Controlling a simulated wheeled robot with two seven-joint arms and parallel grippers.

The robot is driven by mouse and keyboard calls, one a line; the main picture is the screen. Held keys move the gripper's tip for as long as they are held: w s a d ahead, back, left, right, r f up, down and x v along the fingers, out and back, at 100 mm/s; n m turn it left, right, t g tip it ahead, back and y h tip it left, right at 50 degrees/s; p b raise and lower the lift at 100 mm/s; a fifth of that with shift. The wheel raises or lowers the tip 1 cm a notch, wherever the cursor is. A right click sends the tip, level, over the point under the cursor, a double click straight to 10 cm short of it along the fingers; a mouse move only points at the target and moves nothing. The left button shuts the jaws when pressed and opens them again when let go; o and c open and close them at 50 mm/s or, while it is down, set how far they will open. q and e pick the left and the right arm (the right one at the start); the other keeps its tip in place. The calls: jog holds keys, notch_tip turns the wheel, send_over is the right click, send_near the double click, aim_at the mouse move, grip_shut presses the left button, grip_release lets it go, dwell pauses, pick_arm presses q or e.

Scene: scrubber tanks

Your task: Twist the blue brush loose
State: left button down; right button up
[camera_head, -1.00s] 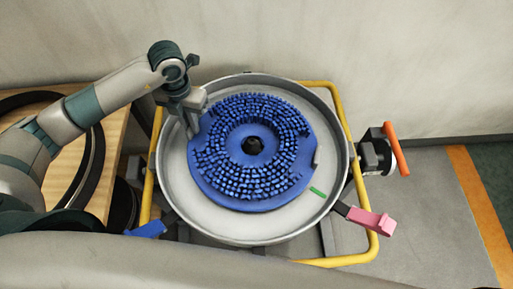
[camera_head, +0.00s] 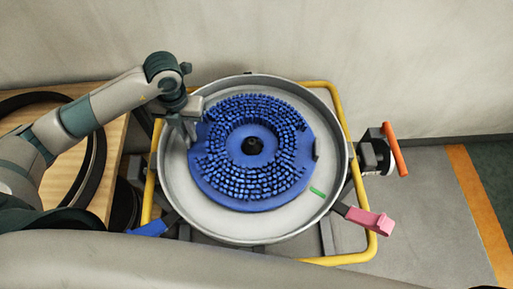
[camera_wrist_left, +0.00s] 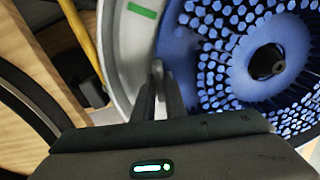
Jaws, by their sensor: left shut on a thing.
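The blue brush (camera_head: 215,178) is a round disc with rings of short bristles and a dark hub in its central hole. It lies flat in the round grey tank (camera_head: 166,185). My left gripper (camera_head: 191,136) reaches in over the tank's left rim and is shut on the edge of the blue brush. In the left wrist view the fingers (camera_wrist_left: 160,82) meet at the rim of the blue brush (camera_wrist_left: 176,48); the gripped bit is mostly hidden between them. My right gripper is not in view.
A yellow tube frame (camera_head: 343,110) surrounds the tank. A pink lever (camera_head: 370,221), a blue lever (camera_head: 150,229) and an orange handle (camera_head: 396,148) stick out around it. A green mark (camera_head: 317,191) is inside the tank. A wooden table (camera_head: 112,128) with a black ring stands left.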

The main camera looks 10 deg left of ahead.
pick_arm(q)
jog(key=shift+s, duration=0.3)
dwell(0.4)
jog(key=shift+s+d+n, duration=0.15)
jog(key=shift+s+n, duration=0.25)
jog(key=c, duration=1.7)
grip_release()
jog(key=shift+s+f, duration=0.1)
jog(key=shift+f, duration=0.05)
